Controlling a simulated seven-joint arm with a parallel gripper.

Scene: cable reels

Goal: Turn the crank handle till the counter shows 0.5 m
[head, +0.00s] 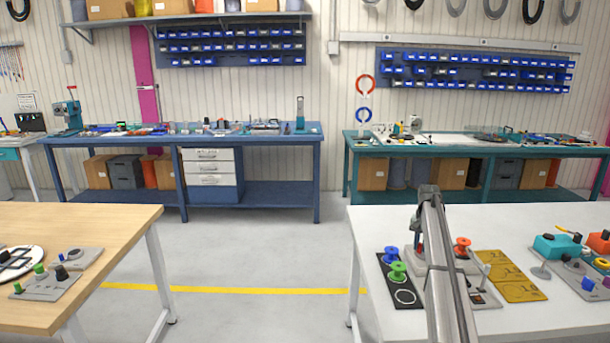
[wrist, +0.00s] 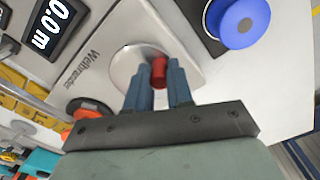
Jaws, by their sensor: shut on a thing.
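The red crank handle (wrist: 159,72) stands on a round silver disc (wrist: 125,70) on a grey base plate (wrist: 103,60) with lettering. My gripper (wrist: 158,75) has its two blue-grey fingers on either side of the red handle, shut on it. The counter (wrist: 53,25) at the upper left of the wrist view reads 0.0 m. An orange-red reel (wrist: 90,106) lies at the lower left of that view, partly behind my gripper body. It also shows in the head view (head: 462,246).
A black plate (head: 402,296) with a blue reel (head: 391,254) and a green reel (head: 397,271) is left of my arm. Yellow plates (head: 508,276) lie to the right. Farther right are a teal box (head: 556,246) and other small parts. The white table's (head: 540,323) front is clear.

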